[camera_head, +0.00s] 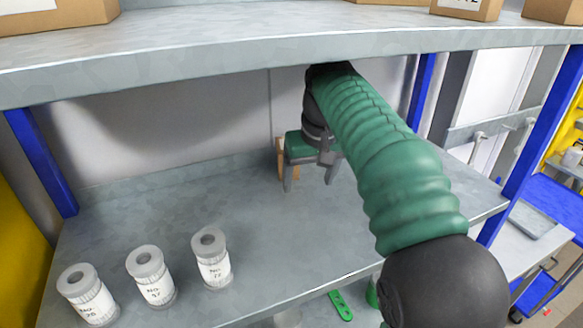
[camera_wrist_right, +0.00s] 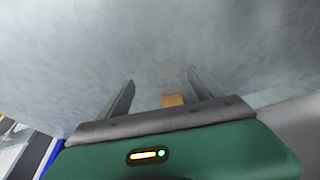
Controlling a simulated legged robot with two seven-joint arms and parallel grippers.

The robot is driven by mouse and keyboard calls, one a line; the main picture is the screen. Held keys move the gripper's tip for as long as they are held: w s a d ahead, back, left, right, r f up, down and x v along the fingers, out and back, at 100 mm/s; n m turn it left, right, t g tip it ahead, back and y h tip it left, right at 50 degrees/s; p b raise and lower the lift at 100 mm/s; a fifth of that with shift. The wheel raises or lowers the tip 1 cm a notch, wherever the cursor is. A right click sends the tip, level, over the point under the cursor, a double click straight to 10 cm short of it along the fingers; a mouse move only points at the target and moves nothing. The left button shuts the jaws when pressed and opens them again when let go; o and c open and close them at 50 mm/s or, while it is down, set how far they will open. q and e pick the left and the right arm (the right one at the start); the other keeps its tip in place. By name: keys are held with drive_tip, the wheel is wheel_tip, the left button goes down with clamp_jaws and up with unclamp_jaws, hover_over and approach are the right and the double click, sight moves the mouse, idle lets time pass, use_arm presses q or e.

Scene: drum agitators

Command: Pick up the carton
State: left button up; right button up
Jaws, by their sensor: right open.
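A small tan carton (camera_head: 281,158) stands on the grey lower shelf, mostly hidden behind my right gripper (camera_head: 309,184) in the head view. In the right wrist view a small part of the carton (camera_wrist_right: 172,100) shows between the bases of the two fingers, with much of it hidden by the gripper body. The fingers (camera_wrist_right: 160,76) are apart and nothing is seen clamped between them. I cannot tell whether the gripper touches the carton. My left gripper is not in view.
Several brown boxes (camera_head: 75,16) stand on the upper shelf (camera_head: 250,52), whose edge is close above my right arm. Three labelled grey cylinders (camera_head: 212,262) stand at the lower shelf's front left. The lower shelf's middle (camera_head: 270,235) is clear. Blue posts (camera_head: 40,160) flank it.

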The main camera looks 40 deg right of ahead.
drive_tip(key=shift+m+h, duration=0.3)
drive_tip(key=shift+m, duration=0.6)
drive_tip(key=w+d+p, duration=0.2)
drive_tip(key=w+p, duration=0.1)
drive_tip(key=w, duration=0.2)
drive_tip(key=w+d+p, duration=0.2)
drive_tip(key=w, duration=0.3)
drive_tip(key=w+d+p, duration=0.2)
drive_tip(key=w+p, duration=0.1)
drive_tip(key=w, duration=0.2)
drive_tip(key=shift+d+r+p, duration=0.2)
drive_tip(key=shift+d+p, duration=0.1)
drive_tip(key=x, duration=0.4)
drive_tip(key=p+x, duration=0.1)
drive_tip(key=x, duration=0.1)
drive_tip(key=shift+d+r, duration=0.1)
drive_tip(key=shift+d, duration=0.2)
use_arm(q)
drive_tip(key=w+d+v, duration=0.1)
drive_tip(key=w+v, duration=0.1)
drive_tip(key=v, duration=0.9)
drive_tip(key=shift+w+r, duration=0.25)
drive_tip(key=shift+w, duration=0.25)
use_arm(e)
drive_tip(key=shift+s+r, duration=0.1)
drive_tip(key=shift+s, duration=0.05)
drive_tip(key=shift+a, duration=0.15)
